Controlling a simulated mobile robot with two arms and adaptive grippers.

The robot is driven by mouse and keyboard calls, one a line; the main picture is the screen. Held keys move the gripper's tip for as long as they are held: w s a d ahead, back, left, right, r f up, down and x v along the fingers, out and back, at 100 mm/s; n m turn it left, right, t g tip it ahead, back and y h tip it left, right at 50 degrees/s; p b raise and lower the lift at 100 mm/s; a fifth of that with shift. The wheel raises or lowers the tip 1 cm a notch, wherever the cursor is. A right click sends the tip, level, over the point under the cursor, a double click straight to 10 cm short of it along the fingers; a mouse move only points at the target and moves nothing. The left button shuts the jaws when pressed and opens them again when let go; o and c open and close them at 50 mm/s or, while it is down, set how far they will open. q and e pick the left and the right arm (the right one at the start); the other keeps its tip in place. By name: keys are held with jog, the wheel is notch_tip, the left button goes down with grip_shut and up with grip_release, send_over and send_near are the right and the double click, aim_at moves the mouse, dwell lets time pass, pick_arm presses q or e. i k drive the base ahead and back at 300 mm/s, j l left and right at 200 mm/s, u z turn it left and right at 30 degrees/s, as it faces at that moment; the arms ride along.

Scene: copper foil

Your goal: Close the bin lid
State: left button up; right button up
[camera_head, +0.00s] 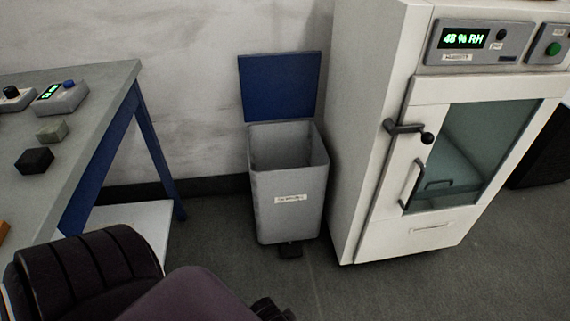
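The grey bin (286,205) stands upright on the floor between the blue-legged table and the white cabinet. A small label is on its front and a dark pedal (290,250) is at its foot. Its blue lid (280,86) is open, standing nearly upright at the back edge by the wall. The bin's inside shows, and I see nothing in its visible part. My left arm crosses the bottom left. A small dark part (272,309) at the bottom edge, in front of the bin and apart from it, may be my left gripper; its fingers are hidden. My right gripper is not in view.
The white cabinet (366,130) with a glass door and protruding handles stands close on the bin's right. The table (92,98) at left holds small devices and blocks. A white low shelf (150,222) is beneath it. Floor (350,295) in front of the bin is clear.

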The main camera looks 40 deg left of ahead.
aim_at(280, 86)
jog(key=i+l, duration=0.25)
jog(key=l, duration=0.15)
jog(key=l+u, duration=0.1)
jog(key=u, duration=0.3)
jog(key=i+l+u, duration=0.1)
jog(key=u, duration=0.25)
jog(key=l+u, duration=0.2)
jog(key=u, duration=0.7)
